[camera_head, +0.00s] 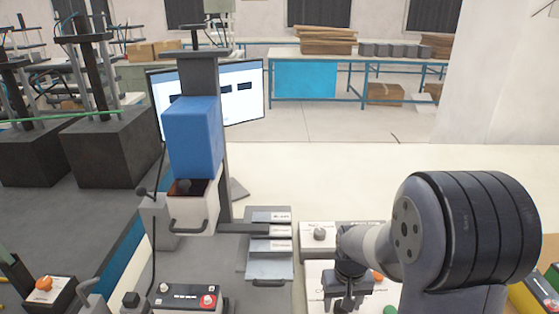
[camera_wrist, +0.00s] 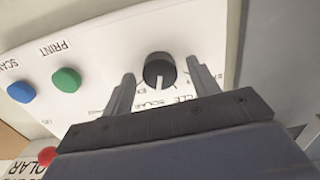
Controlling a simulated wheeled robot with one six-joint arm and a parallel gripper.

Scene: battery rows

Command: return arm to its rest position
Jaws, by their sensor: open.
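My gripper (camera_wrist: 162,92) is open and empty in the wrist view. Its two fingers stand on either side of a black rotary knob (camera_wrist: 160,70) on a white control panel (camera_wrist: 108,60). I cannot tell whether the fingers touch the panel. In the head view my gripper (camera_head: 345,300) points down over the panel at the lower right, and my arm hides part of it.
A green button (camera_wrist: 67,80), a blue button (camera_wrist: 21,91) and a red button (camera_wrist: 48,156) are near the gripper. A tester with a blue block (camera_head: 193,135) stands to the left, before a monitor (camera_head: 246,92).

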